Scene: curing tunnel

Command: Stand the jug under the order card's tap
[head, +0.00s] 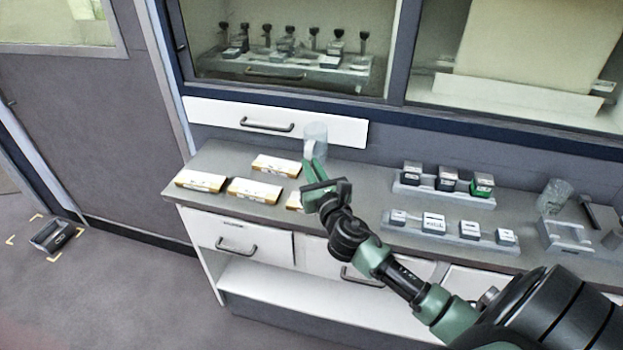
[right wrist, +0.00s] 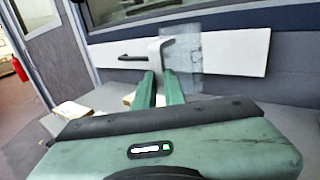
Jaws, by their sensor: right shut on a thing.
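The clear jug (head: 316,138) is at the back edge of the counter, in front of the white panel. It also shows in the right wrist view (right wrist: 186,52), with its pale grey handle facing my fingers. My right gripper (head: 313,170) is shut on the jug's handle; its green fingers show in the right wrist view (right wrist: 159,86). The jug's base is partly hidden, so I cannot tell whether it touches the counter. Several black-handled taps (head: 313,38) stand in a row behind the window. I cannot make out an order card. My left gripper is not in view.
Several yellow-and-white boxes (head: 254,191) lie on the counter (head: 222,160) left of my gripper. Racks of small blocks (head: 443,180) stand to the right. A white panel with a dark handle (head: 267,124) is below the window. A grey bin-like object (head: 52,236) sits on the floor.

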